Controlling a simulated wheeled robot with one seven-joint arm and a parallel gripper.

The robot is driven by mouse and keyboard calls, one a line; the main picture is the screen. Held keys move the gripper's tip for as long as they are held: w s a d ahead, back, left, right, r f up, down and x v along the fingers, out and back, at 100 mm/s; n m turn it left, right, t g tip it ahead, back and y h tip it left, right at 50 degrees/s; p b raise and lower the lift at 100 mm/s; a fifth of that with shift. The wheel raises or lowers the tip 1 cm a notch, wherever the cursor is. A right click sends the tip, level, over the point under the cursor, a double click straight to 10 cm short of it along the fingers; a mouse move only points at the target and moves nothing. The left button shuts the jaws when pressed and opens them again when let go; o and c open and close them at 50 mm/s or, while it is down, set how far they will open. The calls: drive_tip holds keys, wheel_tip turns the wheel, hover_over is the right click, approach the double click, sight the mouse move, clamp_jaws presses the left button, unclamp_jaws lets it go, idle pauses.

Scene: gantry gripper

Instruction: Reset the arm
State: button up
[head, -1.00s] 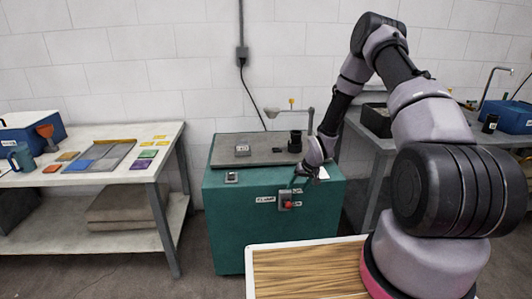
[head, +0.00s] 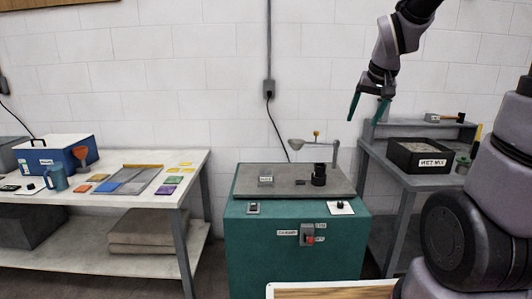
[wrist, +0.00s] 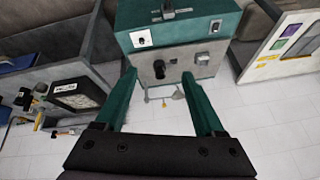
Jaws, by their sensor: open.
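My gripper (head: 368,108) is in the upper right of the head view, raised in front of the white wall. Its two green fingers point down and stand apart, with nothing between them. In the wrist view my gripper (wrist: 165,95) also shows open and empty, with the green cabinet beyond the fingertips. My arm reaches down to it from the top right of the head view. The green cabinet (head: 255,240) stands below and left of the gripper, clear of it.
On the cabinet's grey plate (head: 240,185) are a black cylinder (head: 319,175) and a small lamp-like arm (head: 335,155). A red switch (head: 309,239) is on the front. A white table (head: 150,205) stands left. A black bin (head: 420,158) sits on the right bench. Air around the gripper is free.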

drive_tip(key=s+a+r, duration=0.1)
drive_tip(key=s+r, duration=0.2)
drive_tip(key=s, duration=0.5)
drive_tip(key=s+a+r+m+t+y, duration=0.1)
drive_tip(key=s+r, duration=0.3)
drive_tip(key=s, duration=0.5)
drive_tip(key=shift+y, duration=0.3)
